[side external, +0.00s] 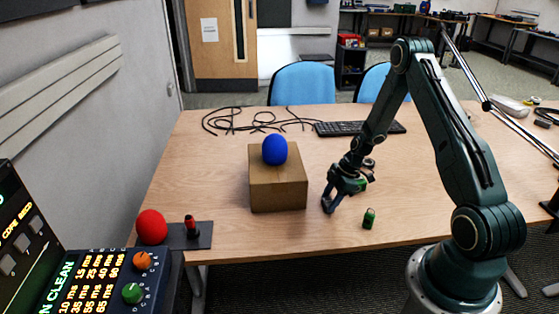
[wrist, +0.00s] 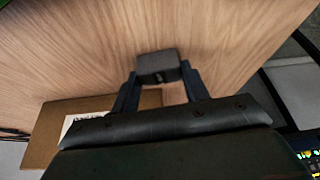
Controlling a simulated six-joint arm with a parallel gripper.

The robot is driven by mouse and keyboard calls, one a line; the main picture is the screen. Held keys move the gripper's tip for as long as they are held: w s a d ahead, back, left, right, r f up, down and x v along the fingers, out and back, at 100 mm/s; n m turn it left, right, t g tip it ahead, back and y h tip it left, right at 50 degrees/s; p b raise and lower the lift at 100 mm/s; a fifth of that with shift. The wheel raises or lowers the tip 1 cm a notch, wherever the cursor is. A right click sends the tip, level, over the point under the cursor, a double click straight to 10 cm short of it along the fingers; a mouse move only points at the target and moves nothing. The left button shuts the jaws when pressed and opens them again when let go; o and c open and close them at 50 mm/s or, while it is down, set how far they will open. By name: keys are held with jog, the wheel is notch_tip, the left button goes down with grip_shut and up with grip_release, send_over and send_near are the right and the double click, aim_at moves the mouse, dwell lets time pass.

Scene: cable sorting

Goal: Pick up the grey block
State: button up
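The grey block (wrist: 158,67) shows in the wrist view as a small dark box with a notch in its near face. It lies between the tips of my gripper (wrist: 160,72), whose two fingers are spread about the block's width. I cannot tell whether both fingers press on it or small gaps remain. In the side view my gripper (side external: 328,204) points down low over the table, just right of the brown box. The block cannot be made out there.
The brown box (side external: 278,190) carries a blue ball (side external: 274,150) and stands close to my gripper. A small green object (side external: 369,218) is to the right. A red ball (side external: 151,227) is at the left table edge. Black cables (side external: 240,122) and a keyboard (side external: 359,128) lie behind.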

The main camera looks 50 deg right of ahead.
aim_at(330, 201)
jog(key=shift+c, duration=0.9)
jog(key=shift+r, duration=0.1)
notch_tip(330, 201, up, 20)
jog(key=shift+w+a, duration=0.1)
dwell(0.6)
